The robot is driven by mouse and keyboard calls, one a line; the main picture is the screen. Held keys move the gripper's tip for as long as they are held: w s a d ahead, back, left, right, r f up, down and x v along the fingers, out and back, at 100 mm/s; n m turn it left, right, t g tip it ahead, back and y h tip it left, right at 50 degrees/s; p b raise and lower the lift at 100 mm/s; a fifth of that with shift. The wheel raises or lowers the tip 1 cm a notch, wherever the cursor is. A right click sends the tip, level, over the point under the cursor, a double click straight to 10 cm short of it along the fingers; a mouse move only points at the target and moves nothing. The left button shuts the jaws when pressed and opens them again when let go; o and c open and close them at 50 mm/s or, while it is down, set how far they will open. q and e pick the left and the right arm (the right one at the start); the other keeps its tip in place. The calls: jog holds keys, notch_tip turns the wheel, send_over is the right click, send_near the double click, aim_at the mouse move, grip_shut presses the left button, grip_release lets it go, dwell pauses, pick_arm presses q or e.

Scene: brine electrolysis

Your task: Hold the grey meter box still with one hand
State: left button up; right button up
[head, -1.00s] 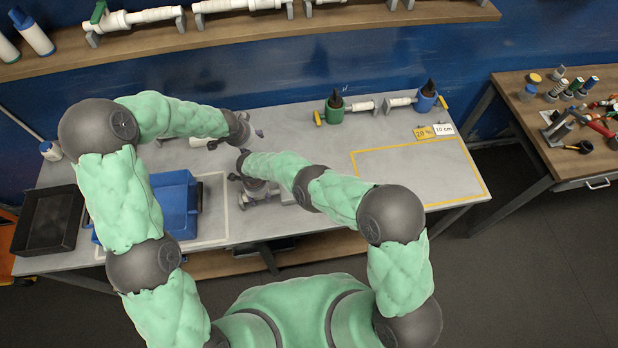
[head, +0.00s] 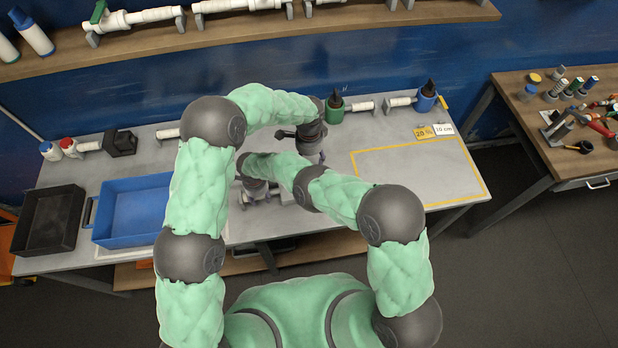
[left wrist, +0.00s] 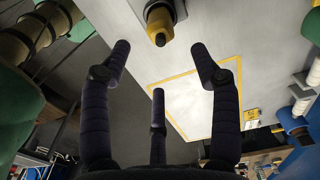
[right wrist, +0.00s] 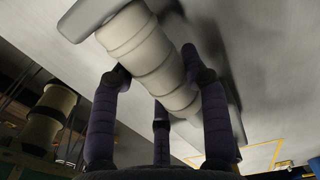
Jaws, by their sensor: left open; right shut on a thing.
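My right gripper (head: 258,192) is low over the middle of the bench. In the right wrist view its fingers (right wrist: 160,90) are closed around a pale ribbed cylinder (right wrist: 145,50) with a flat grey piece (right wrist: 90,14) at its upper end. I cannot tell whether this is part of the grey meter box. A light grey piece (head: 290,197) shows just right of that gripper, mostly behind my arm. My left gripper (head: 305,142) is open and empty, behind and right of the right one. In the left wrist view a yellow, dark-tipped part (left wrist: 160,24) lies beyond its spread fingers (left wrist: 160,70).
A blue crate (head: 100,226) and a black tray (head: 28,250) stand at the left. A black box (head: 121,142) is behind them. Green (head: 335,111) and blue (head: 427,99) fittings stand at the back. The yellow-outlined area (head: 420,175) at the right is clear.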

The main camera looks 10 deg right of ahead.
pick_arm(q)
jog(key=shift+f, duration=5.55)
grip_shut()
jog(key=shift+o, duration=0.3)
grip_release()
notch_tip(320, 180, up, 12)
